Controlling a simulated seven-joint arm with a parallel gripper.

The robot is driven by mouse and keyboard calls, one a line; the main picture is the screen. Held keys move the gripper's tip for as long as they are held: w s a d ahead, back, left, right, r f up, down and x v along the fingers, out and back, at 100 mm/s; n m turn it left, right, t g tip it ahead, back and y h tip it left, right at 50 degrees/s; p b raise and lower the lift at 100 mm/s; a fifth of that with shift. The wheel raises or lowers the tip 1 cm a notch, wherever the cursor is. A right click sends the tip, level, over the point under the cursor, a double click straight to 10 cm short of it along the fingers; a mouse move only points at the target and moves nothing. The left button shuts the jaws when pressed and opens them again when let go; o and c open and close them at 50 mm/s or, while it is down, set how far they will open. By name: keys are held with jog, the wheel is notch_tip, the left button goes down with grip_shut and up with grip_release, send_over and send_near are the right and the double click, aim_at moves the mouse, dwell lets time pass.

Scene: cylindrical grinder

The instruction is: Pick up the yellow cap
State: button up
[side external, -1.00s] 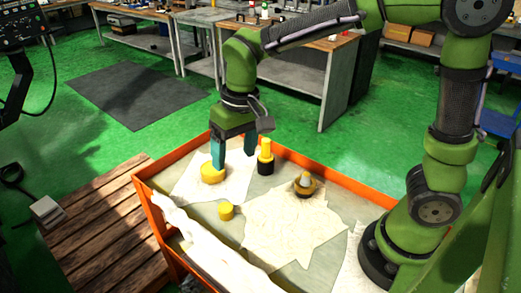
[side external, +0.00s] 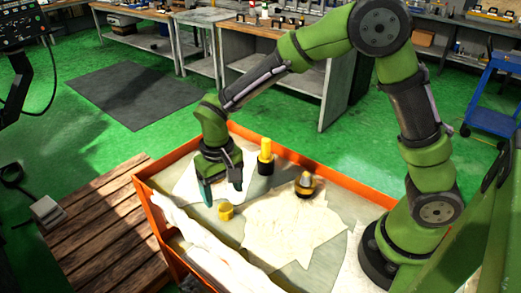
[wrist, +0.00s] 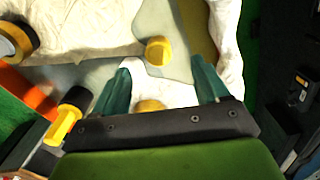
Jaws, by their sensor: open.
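Two plain yellow pieces show, and I cannot tell which one is meant by the yellow cap. A short round yellow piece (side external: 226,211) stands on the bench, just in front of my gripper (side external: 223,196). It also shows in the wrist view (wrist: 158,50), beyond the fingertips. A second, flat yellow piece (wrist: 150,105) lies on white cloth between the fingers in the wrist view, partly hidden by the gripper body. In the side view my gripper hides it. My gripper is open, its teal fingers pointing down, with nothing held.
A yellow-and-black cylinder (side external: 265,157) stands upright right of my gripper. A dark and yellow ring-like part (side external: 305,186) sits farther right on crumpled white cloth (side external: 295,225). An orange rim (side external: 160,213) edges the bench. Rolled white cloth lies along the front.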

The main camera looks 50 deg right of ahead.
aim_at(226, 208)
jog(key=shift+d+f, duration=0.15)
jog(key=shift+f, duration=2.55)
jog(key=c, duration=1.1)
